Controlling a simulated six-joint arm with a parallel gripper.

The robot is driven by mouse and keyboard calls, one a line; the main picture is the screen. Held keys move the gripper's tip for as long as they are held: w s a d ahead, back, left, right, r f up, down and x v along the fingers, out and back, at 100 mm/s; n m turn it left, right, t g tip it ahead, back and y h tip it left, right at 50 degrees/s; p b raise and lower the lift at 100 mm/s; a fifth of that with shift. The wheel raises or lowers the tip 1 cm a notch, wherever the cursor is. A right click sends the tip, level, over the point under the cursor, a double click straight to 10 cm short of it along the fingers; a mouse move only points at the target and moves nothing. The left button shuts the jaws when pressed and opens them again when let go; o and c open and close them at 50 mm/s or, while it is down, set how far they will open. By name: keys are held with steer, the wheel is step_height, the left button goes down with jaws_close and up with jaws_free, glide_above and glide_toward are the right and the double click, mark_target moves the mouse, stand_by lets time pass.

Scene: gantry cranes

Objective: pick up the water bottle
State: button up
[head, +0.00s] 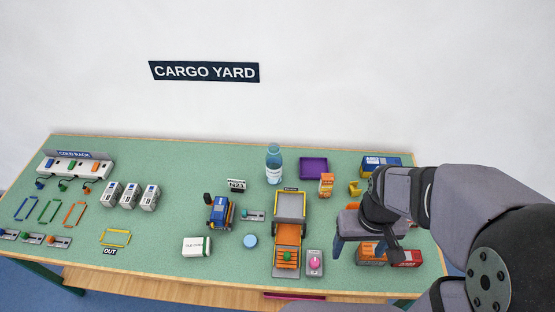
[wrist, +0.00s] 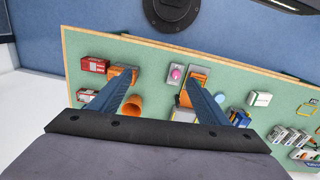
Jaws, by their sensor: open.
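The water bottle (head: 273,165), clear blue with a blue cap and a pale label, stands upright near the back middle of the green table in the head view. I cannot make it out in the wrist view. My gripper (head: 361,252) is at the right side of the table, to the right of and nearer than the bottle, well apart from it. Its two fingers point down and are spread with nothing between them. The wrist view also shows my gripper (wrist: 160,78) open above the table, partly hiding an orange round thing (wrist: 133,106).
A purple tray (head: 313,166) and an orange box (head: 326,184) stand right of the bottle. A grey and orange machine (head: 289,205) stands in front, with a blue toy vehicle (head: 218,213) to its left. Bare green surface lies left of the bottle.

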steer(key=w+a, duration=0.2)
steer(key=n+t+y+b, duration=0.2)
steer(key=t+y+b, duration=0.1)
steer(key=t+b, duration=1)
glide_toward(275, 167)
steer(key=shift+g, duration=0.3)
steer(key=x, duration=0.4)
steer(key=d+x, duration=0.1)
steer(key=shift+w+f+b, duration=0.25)
steer(key=shift+w+b, duration=0.15)
steer(key=shift+w, duration=0.05)
steer(key=shift+w+a+f+t, duration=0.1)
steer(key=shift+w+a+t, duration=0.2)
steer(key=shift+a+t, duration=0.1)
steer(key=shift+x, duration=1.05)
steer(key=shift+w+p, duration=0.1)
steer(key=shift+p, duration=0.25)
steer(key=shift+a+p+x, duration=0.2)
steer(key=shift+p+x, duration=0.7)
steer(key=shift+x, duration=1.55)
